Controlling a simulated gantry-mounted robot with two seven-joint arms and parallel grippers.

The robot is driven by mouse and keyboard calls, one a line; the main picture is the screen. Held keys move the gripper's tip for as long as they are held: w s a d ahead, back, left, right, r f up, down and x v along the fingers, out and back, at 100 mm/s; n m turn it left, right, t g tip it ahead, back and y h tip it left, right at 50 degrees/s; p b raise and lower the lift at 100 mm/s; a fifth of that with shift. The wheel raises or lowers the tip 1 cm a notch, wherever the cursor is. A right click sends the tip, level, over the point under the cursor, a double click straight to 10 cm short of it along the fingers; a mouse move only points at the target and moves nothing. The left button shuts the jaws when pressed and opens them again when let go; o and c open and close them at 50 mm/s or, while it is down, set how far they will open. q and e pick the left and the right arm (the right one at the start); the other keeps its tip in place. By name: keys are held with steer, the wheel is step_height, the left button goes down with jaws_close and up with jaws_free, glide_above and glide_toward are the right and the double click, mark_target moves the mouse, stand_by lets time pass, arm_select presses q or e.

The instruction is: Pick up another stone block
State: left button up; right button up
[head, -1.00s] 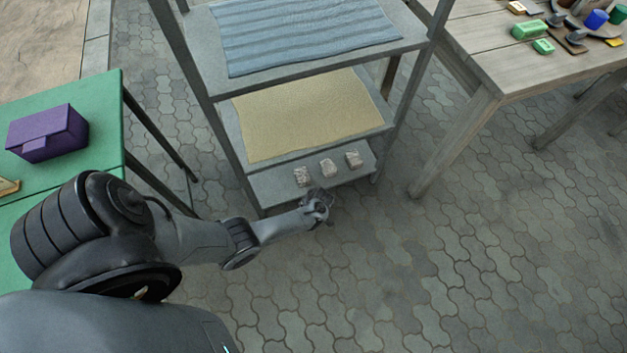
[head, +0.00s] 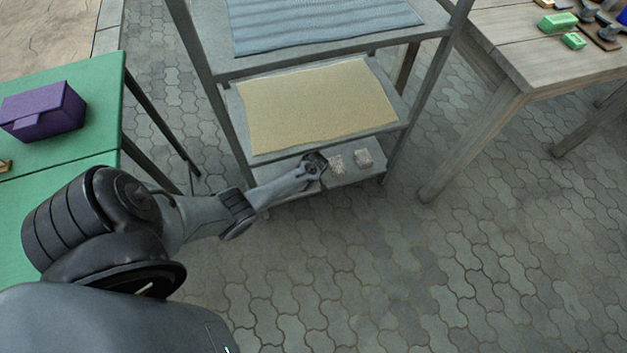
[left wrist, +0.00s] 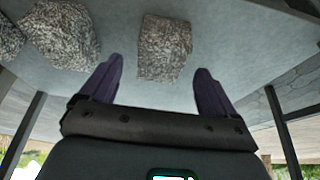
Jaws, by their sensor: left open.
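Stone blocks lie on the bottom shelf (head: 290,187) of the rack. In the head view two show, a middle one (head: 336,164) and a right one (head: 363,158). A third is hidden there behind my left gripper (head: 317,168). In the left wrist view one speckled grey block (left wrist: 165,48) lies ahead, between the lines of the two purple fingers, just beyond their tips. Another block (left wrist: 60,35) lies to its left, and part of a third (left wrist: 8,40) shows at the left edge. My left gripper (left wrist: 157,82) is open and empty. My right gripper is out of view.
A shelf with a yellow mat (head: 315,105) lies right above the bottom shelf, and a blue mat (head: 320,22) covers a higher one. Rack posts stand on both sides. A green table (head: 70,150) with a purple box (head: 42,110) is at left, a wooden table (head: 530,60) at right.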

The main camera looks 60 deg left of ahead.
arm_select(q)
steer(key=shift+b+x, duration=0.4)
steer(key=shift+x, duration=0.65)
steer(key=shift+f+b, duration=0.75)
steer(key=shift+f, duration=0.15)
steer(key=shift+a+f, duration=0.1)
steer(key=shift+f, duration=0.05)
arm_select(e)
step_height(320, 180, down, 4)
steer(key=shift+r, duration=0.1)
arm_select(q)
steer(key=c, duration=1.4)
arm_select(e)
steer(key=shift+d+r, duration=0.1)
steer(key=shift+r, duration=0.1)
